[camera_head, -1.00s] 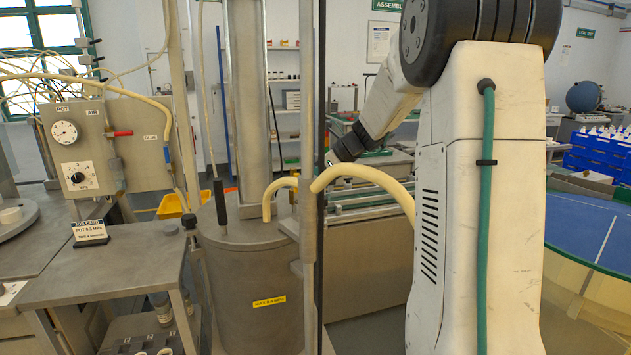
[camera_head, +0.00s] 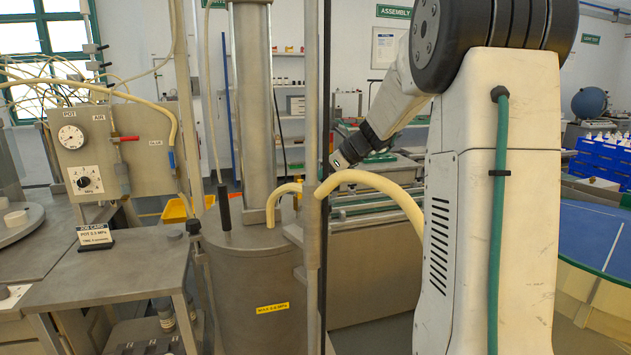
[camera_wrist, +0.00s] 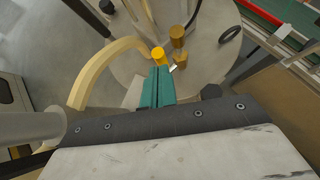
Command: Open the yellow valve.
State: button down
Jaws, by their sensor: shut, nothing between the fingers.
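In the wrist view, a small yellow knob (camera_wrist: 158,54), which looks like the yellow valve, stands on the round grey lid of the pot (camera_wrist: 125,62). My gripper (camera_wrist: 160,70) has its teal fingers together and empty, with the tips close to the knob; I cannot tell whether they touch it. Brass fittings (camera_wrist: 178,42) stand just right of the knob, with a small pale piece near the fingertips.
A cream hose (camera_head: 375,183) arches in front of my gripper in the head view, near an upright post (camera_head: 311,100). The grey pot (camera_head: 240,280) stands below. A gauge panel (camera_head: 105,145) and metal bench (camera_head: 110,265) are at left. A blue-topped table (camera_head: 590,235) is at right.

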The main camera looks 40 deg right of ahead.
jog(key=s+f+v, duration=0.1)
jog(key=v, duration=1.1)
jog(key=shift+s+d, duration=0.15)
jog(key=shift+d, duration=0.1)
